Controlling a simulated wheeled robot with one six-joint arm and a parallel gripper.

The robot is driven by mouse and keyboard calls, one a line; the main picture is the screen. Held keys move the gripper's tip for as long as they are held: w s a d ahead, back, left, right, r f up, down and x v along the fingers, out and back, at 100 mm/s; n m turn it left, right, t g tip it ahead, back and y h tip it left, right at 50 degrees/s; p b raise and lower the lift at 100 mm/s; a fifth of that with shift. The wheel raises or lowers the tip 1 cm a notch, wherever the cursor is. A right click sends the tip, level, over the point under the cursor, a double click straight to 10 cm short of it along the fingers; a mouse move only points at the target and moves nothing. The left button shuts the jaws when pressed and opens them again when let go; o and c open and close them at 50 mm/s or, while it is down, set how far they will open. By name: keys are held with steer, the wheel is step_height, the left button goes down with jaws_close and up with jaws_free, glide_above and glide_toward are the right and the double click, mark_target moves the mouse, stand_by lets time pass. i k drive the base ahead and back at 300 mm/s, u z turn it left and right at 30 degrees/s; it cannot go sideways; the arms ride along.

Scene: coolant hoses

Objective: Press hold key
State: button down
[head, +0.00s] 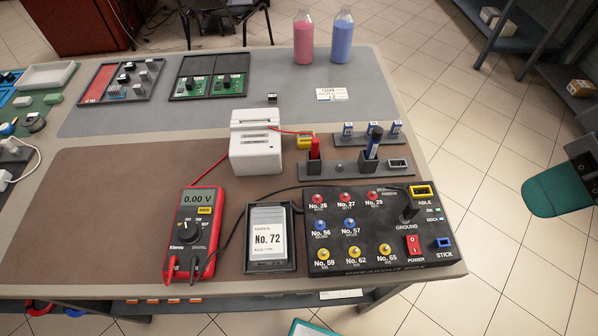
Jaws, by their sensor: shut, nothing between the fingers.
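The red multimeter (193,240) lies on the brown mat near the table's front edge, left of centre. Its display (198,198) reads 0.00 V. A small yellow key (204,210) sits just below the display, at its right; its lettering is too small to read. A round dial (191,231) is in the middle of the meter. Red and black leads plug into its lower end. My gripper is not in view.
A dark tray with a No. 72 card (269,238) stands right of the meter. The black breakout box (364,230) is at the right corner. A white device (255,142) stands behind. A black lead crosses between meter and box. Brown mat (110,190) left of the meter is clear.

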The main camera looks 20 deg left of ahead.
mark_target(201, 211)
steer(key=z, duration=1.15)
steer(key=k, duration=1.1)
steer(key=u, duration=2.5)
